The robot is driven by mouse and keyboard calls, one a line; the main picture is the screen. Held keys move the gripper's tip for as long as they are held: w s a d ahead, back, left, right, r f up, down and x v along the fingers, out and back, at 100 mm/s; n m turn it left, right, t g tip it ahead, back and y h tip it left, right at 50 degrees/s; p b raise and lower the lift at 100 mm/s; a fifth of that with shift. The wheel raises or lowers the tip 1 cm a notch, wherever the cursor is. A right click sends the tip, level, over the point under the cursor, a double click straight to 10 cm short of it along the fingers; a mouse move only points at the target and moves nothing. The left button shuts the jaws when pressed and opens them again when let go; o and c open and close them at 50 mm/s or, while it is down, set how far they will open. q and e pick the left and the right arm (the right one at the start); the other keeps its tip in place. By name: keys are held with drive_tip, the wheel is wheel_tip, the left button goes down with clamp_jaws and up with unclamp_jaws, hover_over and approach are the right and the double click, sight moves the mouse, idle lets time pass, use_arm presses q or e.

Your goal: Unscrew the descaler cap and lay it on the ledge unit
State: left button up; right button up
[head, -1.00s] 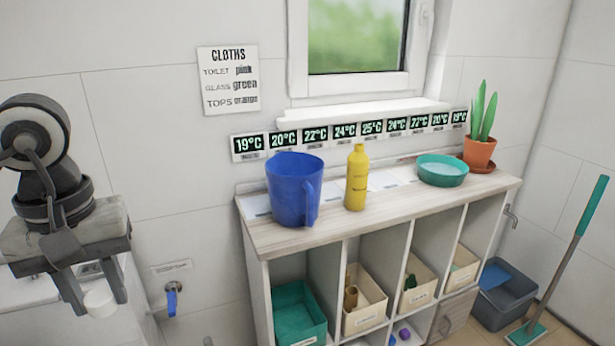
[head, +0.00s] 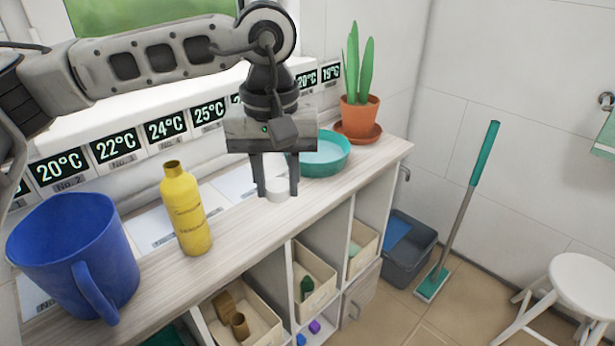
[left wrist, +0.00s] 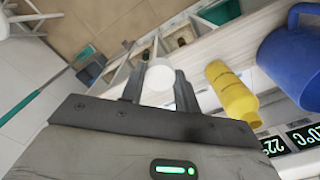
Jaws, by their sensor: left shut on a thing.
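The descaler is likely the yellow bottle (head: 187,210), which stands upright on the ledge unit (head: 252,235) with its neck open and no cap on it. My left gripper (head: 278,192) is shut on a white cap (head: 279,190), right of the bottle and in front of the teal bowl. I cannot tell whether the cap touches the top. In the left wrist view the cap (left wrist: 158,78) sits between the fingertips, and the bottle (left wrist: 228,88) shows to the right. My right gripper is not in view.
A blue jug (head: 75,255) stands at the left of the top. A teal bowl (head: 320,153) and a potted plant (head: 358,115) stand at its right end. Bins fill the cubbies below. A grey bucket (head: 405,255), a mop (head: 465,210) and a white stool (head: 580,280) are on the floor.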

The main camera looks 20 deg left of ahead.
use_arm(q)
drive_tip(key=w+a+f+n, duration=0.2)
drive_tip(key=w+a+n, duration=0.2)
drive_tip(key=w+a, duration=0.1)
drive_tip(key=n+b, duration=0.1)
drive_tip(key=n, duration=0.5)
hover_over(237, 212)
wheel_tip(237, 212, down, 9)
drive_tip(key=shift+s+f, duration=0.1)
wheel_tip(237, 212, down, 4)
drive_tip(key=shift+r, duration=0.1)
drive_tip(key=shift+f, duration=0.35)
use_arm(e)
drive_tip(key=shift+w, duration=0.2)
use_arm(q)
drive_tip(key=shift+f, duration=0.15)
drive_tip(key=o, duration=1.1)
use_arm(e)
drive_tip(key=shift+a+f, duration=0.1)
